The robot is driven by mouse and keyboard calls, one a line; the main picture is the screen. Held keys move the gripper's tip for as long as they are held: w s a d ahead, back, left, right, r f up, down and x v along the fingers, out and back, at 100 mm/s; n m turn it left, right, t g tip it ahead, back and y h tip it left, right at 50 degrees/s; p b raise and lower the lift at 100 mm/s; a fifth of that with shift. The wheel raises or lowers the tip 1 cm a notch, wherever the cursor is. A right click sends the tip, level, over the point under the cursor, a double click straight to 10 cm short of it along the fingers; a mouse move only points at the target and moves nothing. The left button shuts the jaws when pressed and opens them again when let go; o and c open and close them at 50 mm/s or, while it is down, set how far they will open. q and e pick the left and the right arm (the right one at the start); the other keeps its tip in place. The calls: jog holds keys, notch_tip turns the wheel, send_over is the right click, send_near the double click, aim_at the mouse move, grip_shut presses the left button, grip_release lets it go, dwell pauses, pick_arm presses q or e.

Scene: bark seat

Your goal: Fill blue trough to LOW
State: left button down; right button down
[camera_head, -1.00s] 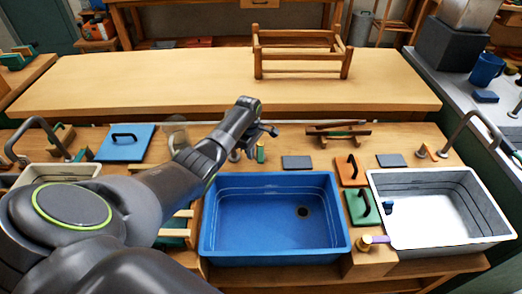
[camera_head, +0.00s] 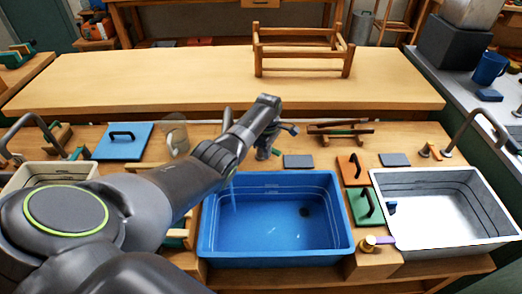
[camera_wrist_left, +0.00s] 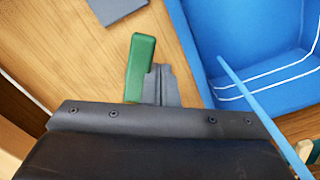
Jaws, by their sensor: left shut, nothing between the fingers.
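The blue trough (camera_head: 275,252) stands at the front middle of the bench, with white level lines on its inner wall and a dark round drain in its floor. A thin light-blue stream (camera_head: 232,195) falls into its left side; it also shows in the left wrist view (camera_wrist_left: 255,100). My left gripper (camera_head: 266,150) is shut and empty behind the trough's back rim. In the left wrist view its fingers (camera_wrist_left: 162,86) are right beside a green handle (camera_wrist_left: 140,62); I cannot tell whether they touch. My arm hides the tap's spout. My right gripper is not in view.
A white trough (camera_head: 440,245) stands at the right, with orange (camera_head: 349,169) and green (camera_head: 363,206) handled boards between the troughs. A grey slab (camera_head: 298,161) lies behind the blue trough. A blue handled board (camera_head: 123,140) lies at the back left.

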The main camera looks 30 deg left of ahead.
pick_arm(q)
notch_tip(320, 180, up, 4)
jog(key=p, duration=0.5)
jog(key=shift+r, duration=0.1)
jog(key=w+b, duration=0.6)
jog(key=b, duration=1.1)
jog(key=shift+w+d+b, duration=0.25)
jog(key=shift+w+b, duration=0.05)
jog(key=shift+w, duration=0.1)
